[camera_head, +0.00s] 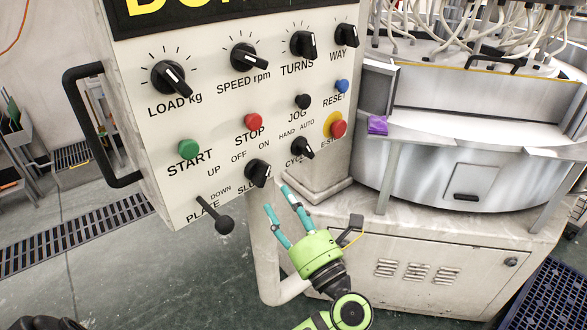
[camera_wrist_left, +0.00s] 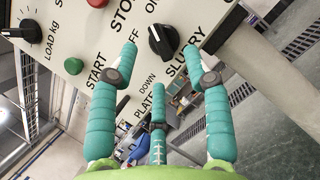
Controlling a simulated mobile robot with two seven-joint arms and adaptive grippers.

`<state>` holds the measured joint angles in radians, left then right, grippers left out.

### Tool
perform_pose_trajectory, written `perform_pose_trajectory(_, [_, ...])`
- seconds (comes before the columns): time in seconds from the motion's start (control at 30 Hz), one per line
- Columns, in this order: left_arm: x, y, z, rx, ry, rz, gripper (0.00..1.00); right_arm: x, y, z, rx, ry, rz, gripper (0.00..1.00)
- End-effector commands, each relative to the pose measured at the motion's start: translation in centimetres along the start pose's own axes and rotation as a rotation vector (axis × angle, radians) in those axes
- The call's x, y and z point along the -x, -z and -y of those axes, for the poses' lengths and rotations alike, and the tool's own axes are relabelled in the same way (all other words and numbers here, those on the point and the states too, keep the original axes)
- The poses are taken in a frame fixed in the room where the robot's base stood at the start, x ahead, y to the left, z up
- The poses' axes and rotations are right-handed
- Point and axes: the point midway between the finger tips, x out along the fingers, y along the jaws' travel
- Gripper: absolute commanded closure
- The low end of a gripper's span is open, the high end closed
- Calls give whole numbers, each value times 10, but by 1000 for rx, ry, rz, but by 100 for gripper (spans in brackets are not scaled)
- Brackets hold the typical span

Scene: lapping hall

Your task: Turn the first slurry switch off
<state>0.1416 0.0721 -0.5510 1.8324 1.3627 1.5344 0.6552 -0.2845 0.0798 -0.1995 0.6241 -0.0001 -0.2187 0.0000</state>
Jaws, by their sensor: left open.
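The slurry switch is a black rotary knob (camera_head: 257,173) low on the pale control panel (camera_head: 225,108), under the OFF and ON labels. It also shows in the left wrist view (camera_wrist_left: 163,41), above the SLURRY label. I cannot tell surely which label its pointer faces. My left gripper (camera_head: 276,197), green with teal fingers, is open and empty just below and right of the knob in the head view. In the left wrist view its fingertips (camera_wrist_left: 160,52) appear on either side of the knob; contact is not visible. My right gripper is not in view.
A black plate lever (camera_head: 223,224) sticks out left of the slurry knob. The cycle knob (camera_head: 302,149) and red emergency stop (camera_head: 338,128) are to its right. Stop (camera_head: 253,121) and start (camera_head: 188,149) buttons are above. The machine cabinet (camera_head: 430,268) stands at right.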

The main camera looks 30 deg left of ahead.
Motion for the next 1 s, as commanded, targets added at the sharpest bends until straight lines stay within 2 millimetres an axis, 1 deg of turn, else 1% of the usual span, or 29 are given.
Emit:
perform_pose_trajectory(0.13, [-18, -3, -4, 8, -4, -8, 51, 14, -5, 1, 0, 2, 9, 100])
perform_pose_trajectory(0.3, [-45, -3, -4, 4, -4, -6, 51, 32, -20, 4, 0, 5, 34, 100])
perform_pose_trajectory(0.43, [-61, -2, -3, 4, -3, -5, 51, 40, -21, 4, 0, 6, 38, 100])
perform_pose_trajectory(0.6, [-70, 0, -2, 6, -2, -7, 51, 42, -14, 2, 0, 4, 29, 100])
perform_pose_trajectory(0.83, [-70, 1, -1, 5, -2, -8, 51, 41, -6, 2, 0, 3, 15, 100])
perform_pose_trajectory(0.87, [-70, 1, -1, 5, -2, -7, 59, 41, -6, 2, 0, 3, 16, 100])
perform_pose_trajectory(0.9, [-70, 1, -1, 5, -2, -7, 75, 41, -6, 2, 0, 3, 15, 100])
perform_pose_trajectory(0.97, [-70, 1, -1, 5, -2, -7, 99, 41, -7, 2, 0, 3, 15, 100])
perform_pose_trajectory(1.0, [-70, 1, -1, 5, -2, -7, 100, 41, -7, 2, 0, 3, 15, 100])
